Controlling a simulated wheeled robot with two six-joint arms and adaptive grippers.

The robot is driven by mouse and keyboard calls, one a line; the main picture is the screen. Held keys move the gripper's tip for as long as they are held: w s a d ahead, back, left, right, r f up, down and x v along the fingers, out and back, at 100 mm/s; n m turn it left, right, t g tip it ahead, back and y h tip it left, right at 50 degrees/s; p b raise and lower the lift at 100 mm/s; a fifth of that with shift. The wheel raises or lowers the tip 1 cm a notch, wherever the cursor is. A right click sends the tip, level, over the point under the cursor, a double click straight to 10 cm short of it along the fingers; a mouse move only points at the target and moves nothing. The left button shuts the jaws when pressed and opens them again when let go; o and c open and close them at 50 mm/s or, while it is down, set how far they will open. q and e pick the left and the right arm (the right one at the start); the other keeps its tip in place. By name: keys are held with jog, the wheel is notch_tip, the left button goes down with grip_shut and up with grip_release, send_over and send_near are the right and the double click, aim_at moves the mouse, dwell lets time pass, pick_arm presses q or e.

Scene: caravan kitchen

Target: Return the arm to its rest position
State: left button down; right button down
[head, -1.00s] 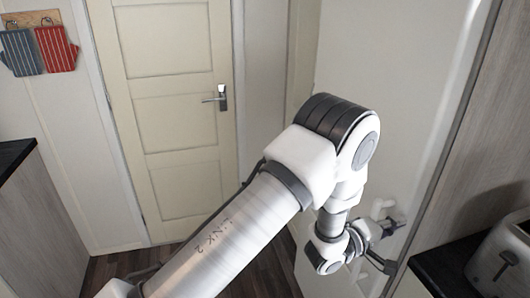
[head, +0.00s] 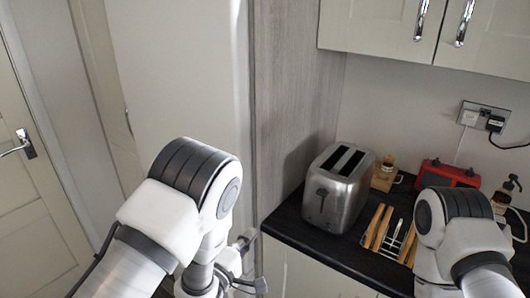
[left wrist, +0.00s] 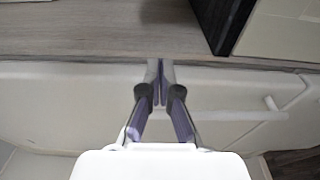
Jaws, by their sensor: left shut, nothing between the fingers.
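My left arm (head: 185,200) rises from the lower left of the head view. Its left gripper (head: 250,264) is low in the picture, in front of the tall white panel and the counter's left end, partly hidden behind the arm. In the left wrist view the two fingers of the left gripper (left wrist: 160,88) meet, with nothing held between them. My right arm (head: 460,235) shows at the lower right of the head view; its gripper is out of the picture.
The tall white panel (head: 185,75) stands behind the left arm. A white handle bar (left wrist: 245,115) shows in the left wrist view. Cupboards (head: 395,25) hang above.

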pick_arm(q)
jog(key=s+a+f+n+g+y, duration=0.1)
jog(key=s+a+f+g+y, duration=0.15)
jog(key=a+f, duration=0.35)
jog(key=s+a+f+n+g+y, duration=0.1)
jog(key=s+a+f+y, duration=0.3)
jog(key=f, duration=0.5)
jog(key=s+a+f+m+g, duration=0.4)
jog(key=s+a+f+g, duration=0.2)
jog(key=s+f, duration=0.3)
jog(key=s+a+f+m+g, duration=0.1)
jog(key=s+m+g, duration=0.6)
jog(key=s+m, duration=0.4)
jog(key=s+b, duration=0.1)
jog(key=s, duration=0.4)
jog(key=shift+s+a+f, duration=0.2)
jog(key=shift+s+f, duration=0.1)
jog(key=shift+s, duration=0.05)
jog(key=shift+y, duration=0.25)
